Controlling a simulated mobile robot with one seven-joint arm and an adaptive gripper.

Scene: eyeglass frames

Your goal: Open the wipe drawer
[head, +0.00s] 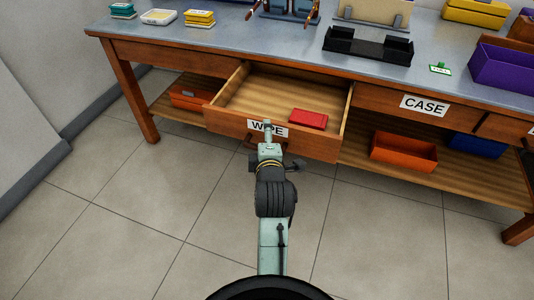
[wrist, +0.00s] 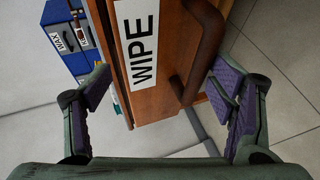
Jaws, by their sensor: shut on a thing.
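The wipe drawer (head: 226,122) is pulled well out of the bench, its inside showing. A red box (head: 308,119) lies in it. Its white WIPE label (head: 277,130) is partly covered by my arm; the label is plain in the wrist view (wrist: 138,40). The brown bar handle (wrist: 207,45) stands out from the drawer front. My gripper (wrist: 160,85) is at the drawer front, shut on the handle, its purple-padded fingers on either side; the exact contact is hard to see. In the head view my arm hides most of the handle.
The CASE drawer (head: 378,97) is closed at the right. An orange bin (head: 403,151) and a blue bin (head: 477,145) stand on the lower shelf; another orange bin (head: 190,97) is at the left. The bench top (head: 235,42) holds trays and stands. The floor (head: 130,220) in front is clear.

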